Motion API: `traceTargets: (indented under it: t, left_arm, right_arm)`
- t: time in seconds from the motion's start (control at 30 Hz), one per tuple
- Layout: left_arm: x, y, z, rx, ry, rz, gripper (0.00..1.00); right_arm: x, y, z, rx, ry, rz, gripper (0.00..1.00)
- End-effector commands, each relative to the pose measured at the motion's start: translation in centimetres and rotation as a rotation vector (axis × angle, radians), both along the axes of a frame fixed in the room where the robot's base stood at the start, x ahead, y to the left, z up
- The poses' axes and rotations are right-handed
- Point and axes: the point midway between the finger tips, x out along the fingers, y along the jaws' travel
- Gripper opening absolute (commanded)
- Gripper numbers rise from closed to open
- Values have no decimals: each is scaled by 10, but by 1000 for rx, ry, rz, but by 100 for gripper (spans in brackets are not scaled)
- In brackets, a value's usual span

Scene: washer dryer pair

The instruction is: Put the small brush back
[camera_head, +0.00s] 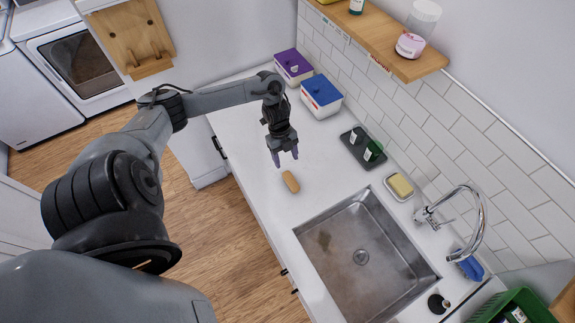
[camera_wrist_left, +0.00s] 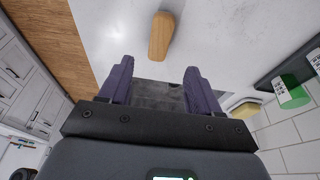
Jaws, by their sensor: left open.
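The small brush (camera_head: 290,181) looks like a tan, wooden, rounded block lying on the white counter (camera_head: 245,205), left of the sink. Its bristles do not show. My left gripper (camera_head: 286,162) is open and empty, its purple fingers pointing down above the counter, just behind the brush. In the left wrist view the brush (camera_wrist_left: 161,36) lies beyond the open fingertips (camera_wrist_left: 158,68), roughly in line with the gap, apart from them. My right gripper is not in view.
A steel sink (camera_head: 335,238) with a faucet (camera_head: 478,215) is close by. A dark tray (camera_head: 350,147) with green-and-white bottles, a yellow sponge (camera_head: 400,185) in a dish, and purple-lidded (camera_head: 293,62) and blue-lidded (camera_head: 321,90) boxes line the wall. A wooden shelf (camera_head: 395,50) hangs above.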

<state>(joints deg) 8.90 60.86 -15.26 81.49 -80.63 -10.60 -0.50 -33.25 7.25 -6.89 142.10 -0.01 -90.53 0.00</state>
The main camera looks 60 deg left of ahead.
Motion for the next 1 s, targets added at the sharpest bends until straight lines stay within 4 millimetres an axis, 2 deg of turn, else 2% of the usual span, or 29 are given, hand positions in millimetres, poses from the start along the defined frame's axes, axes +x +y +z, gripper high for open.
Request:
traceTargets:
  t: [0.07,0.13,0.23,0.27,0.33,0.43,0.5,0.6,0.7,0.8,0.9,1.0]
  left_arm:
    - [0,0,5,1,-4,-3,63]
    - [2,-8,2,5,-19,-8,63]
    - [9,-39,-14,15,-74,-21,63]
    - [13,-54,-21,19,-101,-22,63]
    - [21,-97,-36,28,-182,-4,63]
    - [29,-168,-42,32,-309,99,63]
    - [29,-210,-32,31,-377,234,63]
    - [18,-246,-5,27,-408,487,63]
    - [-6,-259,24,25,-360,759,63]
    - [-37,-260,46,22,-262,998,63]
    - [-64,-258,62,19,-159,1174,63]
    - [-83,-257,71,16,-83,1279,63]
  right_arm:
    - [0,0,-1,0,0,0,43]
    - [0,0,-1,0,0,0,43]
    - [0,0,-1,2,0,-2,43]
    - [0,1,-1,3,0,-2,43]
    - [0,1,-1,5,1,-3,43]
    - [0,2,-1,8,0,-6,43]
    - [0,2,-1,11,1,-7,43]
    - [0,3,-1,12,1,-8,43]
    - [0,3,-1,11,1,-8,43]
    - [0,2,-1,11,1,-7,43]
    - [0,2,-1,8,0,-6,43]
    - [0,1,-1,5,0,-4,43]
